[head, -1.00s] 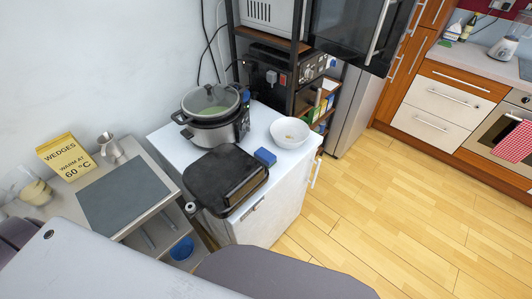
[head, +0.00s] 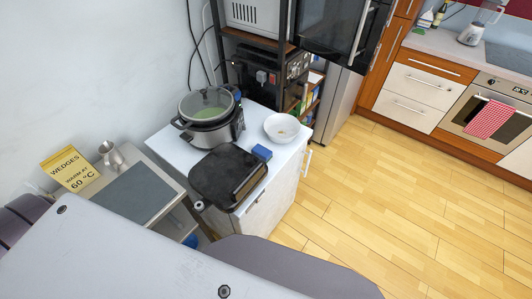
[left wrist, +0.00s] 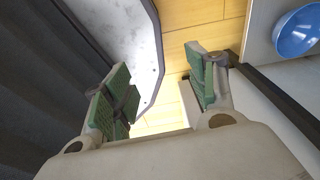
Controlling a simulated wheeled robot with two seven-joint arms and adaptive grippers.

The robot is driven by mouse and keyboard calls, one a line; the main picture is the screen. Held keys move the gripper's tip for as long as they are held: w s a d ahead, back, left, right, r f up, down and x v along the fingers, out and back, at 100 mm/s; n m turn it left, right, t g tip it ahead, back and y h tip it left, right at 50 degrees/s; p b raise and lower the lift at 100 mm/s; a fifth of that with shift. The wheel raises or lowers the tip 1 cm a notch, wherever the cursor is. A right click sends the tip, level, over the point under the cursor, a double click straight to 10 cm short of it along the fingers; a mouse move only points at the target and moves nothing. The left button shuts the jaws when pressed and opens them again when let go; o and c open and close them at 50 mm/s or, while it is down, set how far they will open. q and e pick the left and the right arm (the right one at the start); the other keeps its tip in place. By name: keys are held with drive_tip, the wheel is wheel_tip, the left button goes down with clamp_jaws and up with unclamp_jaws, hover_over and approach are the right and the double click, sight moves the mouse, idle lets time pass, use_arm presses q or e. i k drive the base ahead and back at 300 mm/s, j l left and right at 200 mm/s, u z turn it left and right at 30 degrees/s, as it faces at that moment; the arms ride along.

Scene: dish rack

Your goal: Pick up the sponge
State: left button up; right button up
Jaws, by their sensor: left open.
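The sponge (head: 262,153) is a small blue block on the white cabinet top (head: 166,144), at the right edge of the black grill (head: 228,176) and in front of the white bowl (head: 287,129). Whether it touches the grill, I cannot tell. My left gripper (left wrist: 160,88) shows in the left wrist view with its green-padded fingers wide apart and nothing between them. The sponge is not in that view. Neither gripper shows in the head view.
A slow cooker (head: 207,118) stands behind the grill. A side table with a grey mat (head: 136,194) and a yellow sign (head: 71,169) is at left. In the left wrist view a blue bowl (left wrist: 297,32) is at upper right. Open wood floor (head: 400,200) lies right.

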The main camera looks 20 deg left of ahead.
sight(259, 151)
drive_tip(key=k+j+z, duration=0.25)
drive_tip(key=z, duration=0.25)
drive_tip(key=k+j+z, duration=0.3)
drive_tip(key=z, duration=0.2)
